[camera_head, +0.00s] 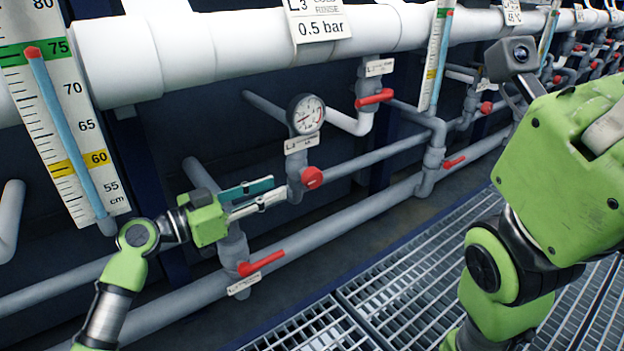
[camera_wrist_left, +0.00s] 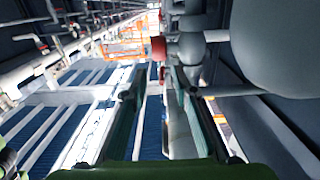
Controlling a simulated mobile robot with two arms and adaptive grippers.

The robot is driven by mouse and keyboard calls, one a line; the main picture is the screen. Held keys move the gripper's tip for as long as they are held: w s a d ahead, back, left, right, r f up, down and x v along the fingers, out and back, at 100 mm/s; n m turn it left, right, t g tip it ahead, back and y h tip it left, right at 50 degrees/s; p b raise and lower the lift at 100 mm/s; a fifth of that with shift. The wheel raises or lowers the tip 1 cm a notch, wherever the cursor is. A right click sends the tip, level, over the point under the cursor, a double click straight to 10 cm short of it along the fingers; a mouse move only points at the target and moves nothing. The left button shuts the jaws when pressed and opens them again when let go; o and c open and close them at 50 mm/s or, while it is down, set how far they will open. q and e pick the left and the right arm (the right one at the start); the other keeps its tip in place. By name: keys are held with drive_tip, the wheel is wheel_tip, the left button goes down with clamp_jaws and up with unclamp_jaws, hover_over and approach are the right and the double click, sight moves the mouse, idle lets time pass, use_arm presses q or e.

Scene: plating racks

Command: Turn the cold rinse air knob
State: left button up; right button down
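A round red knob (camera_head: 312,177) sits on the grey pipework below a round pressure gauge (camera_head: 307,114). A red knob also shows in the left wrist view (camera_wrist_left: 158,48), ahead of the fingers. My left gripper (camera_head: 279,189) is just left of the knob in the head view, its fingers pointing toward it. The two fingers are apart with nothing between them, as the left wrist view also shows (camera_wrist_left: 160,92). I see a gap between fingertips and knob. My right arm fills the right side of the head view; its fingers do not show.
Red lever handles sit on pipes at upper right (camera_head: 375,97), right (camera_head: 455,161) and below my left gripper (camera_head: 262,263). A thick white pipe (camera_head: 230,50) carries a "0.5 bar" sign (camera_head: 318,20). A level scale (camera_head: 70,130) stands at left. Metal grating (camera_head: 385,290) covers the floor.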

sight(305, 177)
use_arm(q)
drive_tip(key=b+x, duration=0.4)
drive_tip(key=x, duration=0.6)
drive_tip(key=shift+f, duration=0.1)
drive_tip(key=shift+w+d, duration=0.4)
drive_tip(key=shift+d, duration=0.2)
clamp_jaws()
